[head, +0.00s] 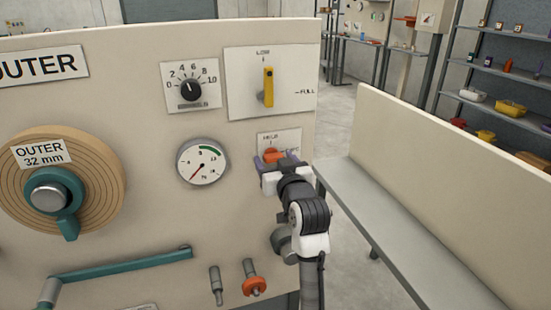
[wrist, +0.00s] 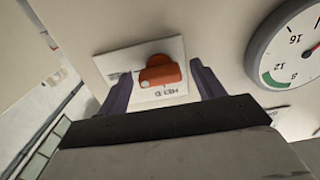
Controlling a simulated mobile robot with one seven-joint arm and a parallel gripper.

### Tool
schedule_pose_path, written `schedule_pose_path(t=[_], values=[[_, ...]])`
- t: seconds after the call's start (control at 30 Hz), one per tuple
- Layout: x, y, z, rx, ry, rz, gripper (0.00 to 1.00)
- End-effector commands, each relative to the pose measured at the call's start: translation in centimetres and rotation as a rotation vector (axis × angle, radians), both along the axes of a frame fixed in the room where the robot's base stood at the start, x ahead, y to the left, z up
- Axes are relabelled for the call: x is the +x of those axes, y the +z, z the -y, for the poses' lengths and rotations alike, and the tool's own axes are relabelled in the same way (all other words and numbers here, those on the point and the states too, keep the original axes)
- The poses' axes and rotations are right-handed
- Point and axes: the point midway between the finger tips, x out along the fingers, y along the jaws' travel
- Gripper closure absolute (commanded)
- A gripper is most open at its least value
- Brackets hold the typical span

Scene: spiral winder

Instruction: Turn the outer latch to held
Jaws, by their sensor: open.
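The outer latch is an orange knob (head: 272,155) on a small white plate (head: 290,136), low at the right side of the panel. The plate reads HELD at the top; a second label at its right is partly hidden by my gripper. In the wrist view the latch (wrist: 160,76) shows as an orange block on a round base, with HELD upside down below it. My gripper (head: 276,163) is open in front of the latch, with one purple finger on each side. In the wrist view (wrist: 160,88) gaps show between both fingers and the latch. Contact cannot be told.
A pressure gauge (head: 202,162) sits left of the latch, and a yellow lever (head: 268,86) on its plate above. A dial (head: 190,88) and the OUTER spool (head: 100,185) are further left. A grey bench with a beige back wall (head: 440,145) stands right of the panel.

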Motion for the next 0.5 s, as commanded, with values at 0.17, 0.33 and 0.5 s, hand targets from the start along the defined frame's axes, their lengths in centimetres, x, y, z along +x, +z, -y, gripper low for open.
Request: schedule_pose_path(t=[0.17,0.33,0.5], values=[[0.10,-0.03,-0.03,0.000,0.000,0.000,0.33],[0.08,-0.01,-0.02,0.000,0.000,0.000,0.44],[0.07,0.00,-0.01,0.000,0.000,0.000,0.67]])
